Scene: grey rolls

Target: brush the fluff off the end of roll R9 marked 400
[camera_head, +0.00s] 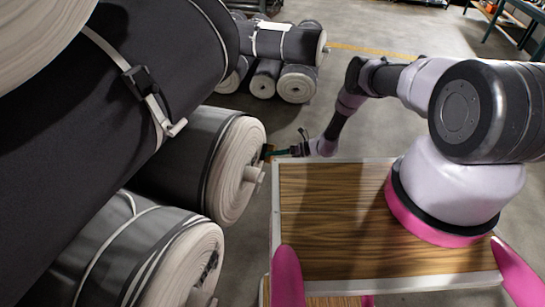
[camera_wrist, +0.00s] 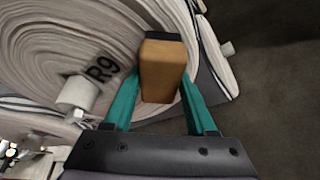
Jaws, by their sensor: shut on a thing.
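In the wrist view the pale spiral-wound end of roll R9 (camera_wrist: 50,40) fills the upper left, with the black letters R9 (camera_wrist: 103,70) on it. A pale core stub (camera_wrist: 77,93) sticks out beside the letters. My gripper (camera_wrist: 162,78) has its teal fingers shut on a wooden block-shaped brush (camera_wrist: 160,68) with a dark far edge, in front of the roll end. I cannot tell whether the brush touches it. In the head view my gripper (camera_head: 282,152) is at the right side of the middle roll's end (camera_head: 232,175). I see no 400 mark and no clear fluff.
Large dark rolls (camera_head: 120,90) with pale ends are stacked at the left, one with a strap and buckle (camera_head: 140,82). A lower roll end (camera_head: 185,265) is nearer. My wooden-topped deck (camera_head: 335,220) is close to the rolls. Another roll stack (camera_head: 280,50) stands behind; floor between is clear.

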